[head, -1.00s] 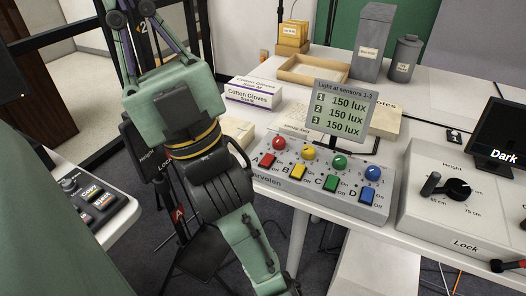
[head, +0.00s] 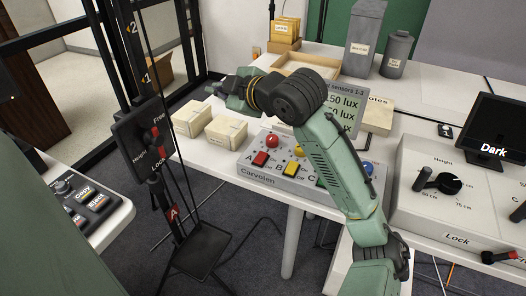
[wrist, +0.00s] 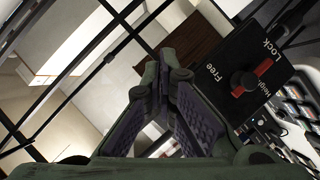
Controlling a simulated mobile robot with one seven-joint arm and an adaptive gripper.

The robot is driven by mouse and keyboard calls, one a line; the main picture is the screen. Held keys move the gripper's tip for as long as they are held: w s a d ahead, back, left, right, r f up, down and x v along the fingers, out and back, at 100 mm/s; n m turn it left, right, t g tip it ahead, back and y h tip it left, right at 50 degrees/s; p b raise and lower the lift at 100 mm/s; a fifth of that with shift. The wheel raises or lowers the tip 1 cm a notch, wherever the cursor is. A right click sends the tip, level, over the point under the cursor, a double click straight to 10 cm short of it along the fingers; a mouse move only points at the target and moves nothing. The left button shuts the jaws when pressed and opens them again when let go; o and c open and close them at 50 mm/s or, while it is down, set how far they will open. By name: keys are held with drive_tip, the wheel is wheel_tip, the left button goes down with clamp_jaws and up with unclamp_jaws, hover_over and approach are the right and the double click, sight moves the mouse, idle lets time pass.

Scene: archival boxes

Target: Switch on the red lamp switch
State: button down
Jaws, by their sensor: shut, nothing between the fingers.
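The grey control box (head: 282,180) stands on the white table. Its red switch (head: 261,158), marked A, is at the left end of the front row, with a red knob (head: 272,141) behind it. Whether the switch is on or off is too small to tell. The yellow switch (head: 289,169) is beside it; my arm hides most of the green one. A small screen (head: 347,101) behind the box reads "50 lux" where my arm leaves it uncovered. My gripper (head: 212,89) is shut and empty, in the air behind and left of the box. It also shows in the wrist view (wrist: 170,62).
Two beige boxes (head: 226,132) lie left of the control box. A black Free/Lock height panel (head: 148,137) on a stand is at left and shows large in the wrist view (wrist: 245,85). A white console (head: 450,195) stands at right.

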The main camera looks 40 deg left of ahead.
sight(260, 157)
drive_tip(key=w+d+f+h, duration=0.4)
drive_tip(key=d+f, duration=0.3)
drive_tip(key=shift+w+f, duration=0.2)
drive_tip(key=shift+w, duration=0.1)
drive_tip(key=f+b, duration=0.2)
drive_tip(key=f, duration=0.1)
drive_tip(key=f+b, duration=0.2)
drive_tip(key=w+f+b, duration=0.1)
drive_tip(key=f+b, duration=0.1)
drive_tip(key=f, duration=0.1)
drive_tip(key=shift+w+a+f+b, duration=0.1)
drive_tip(key=shift+a+f+b, duration=0.05)
drive_tip(key=shift+f+b, duration=0.25)
idle(0.9)
drive_tip(key=shift+f, duration=0.35)
drive_tip(key=shift+f+b, duration=0.4)
drive_tip(key=shift+b, duration=0.05)
idle(0.4)
drive_tip(key=shift+r, duration=0.1)
drive_tip(key=shift+r+p, duration=0.7)
drive_tip(key=shift+r, duration=0.05)
